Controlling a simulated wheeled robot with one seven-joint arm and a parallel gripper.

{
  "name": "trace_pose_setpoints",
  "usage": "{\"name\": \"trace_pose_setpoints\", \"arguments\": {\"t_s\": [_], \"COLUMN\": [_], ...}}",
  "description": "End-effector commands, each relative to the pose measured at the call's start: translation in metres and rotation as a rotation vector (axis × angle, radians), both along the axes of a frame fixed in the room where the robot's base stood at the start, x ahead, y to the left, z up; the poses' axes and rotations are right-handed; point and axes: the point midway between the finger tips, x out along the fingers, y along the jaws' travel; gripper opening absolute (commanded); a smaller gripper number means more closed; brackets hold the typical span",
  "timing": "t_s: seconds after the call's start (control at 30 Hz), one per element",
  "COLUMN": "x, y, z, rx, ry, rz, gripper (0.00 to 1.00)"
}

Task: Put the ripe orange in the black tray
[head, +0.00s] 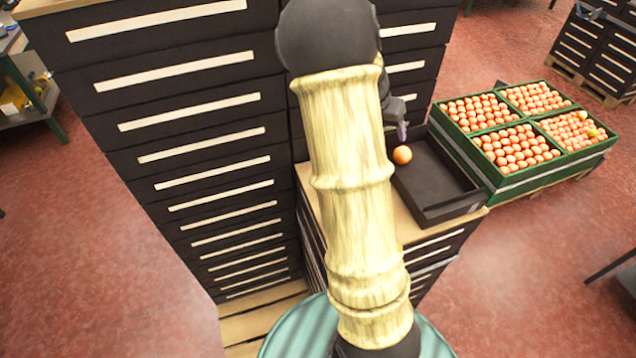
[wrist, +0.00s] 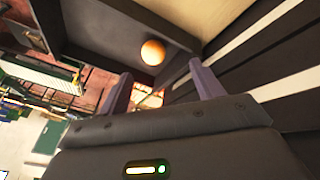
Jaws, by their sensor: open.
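A single orange (head: 402,155) shows at the back left corner of the black tray (head: 445,195) in the head view, just below my gripper (head: 402,131). In the wrist view the orange (wrist: 153,52) is beyond and between the two purple fingertips (wrist: 160,82), against dark surfaces. The fingers are apart, with visible space between them and the orange. I cannot tell whether the orange rests on the tray floor or is just above it. My arm hides part of the worktop and the tray's surroundings.
The tray stands on a wood-topped drawer cabinet (head: 411,225). Right of it, a green crate (head: 490,180) holds many oranges in several compartments, a few of them yellowish-green. Tall dark drawer cabinets (head: 190,120) stand at left and behind. Red floor is open at the right front.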

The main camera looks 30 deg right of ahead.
Motion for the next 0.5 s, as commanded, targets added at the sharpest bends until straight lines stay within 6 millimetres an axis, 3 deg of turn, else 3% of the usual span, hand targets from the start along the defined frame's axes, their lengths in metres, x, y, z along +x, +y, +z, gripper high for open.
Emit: {"name": "trace_pose_setpoints", "arguments": {"t_s": [0.17,0.23,0.4,0.5], "x": [-0.011,-0.023,-0.071,-0.097], "y": [0.091,0.138,0.237,0.270], "z": [-0.012,-0.014,-0.014,-0.014], "rx": [0.143,0.199,0.267,0.273], "ry": [-0.010,-0.014,-0.011,-0.004], "rz": [0.245,0.387,0.741,0.889], "gripper": [0.66,0.66,0.66,0.66]}}
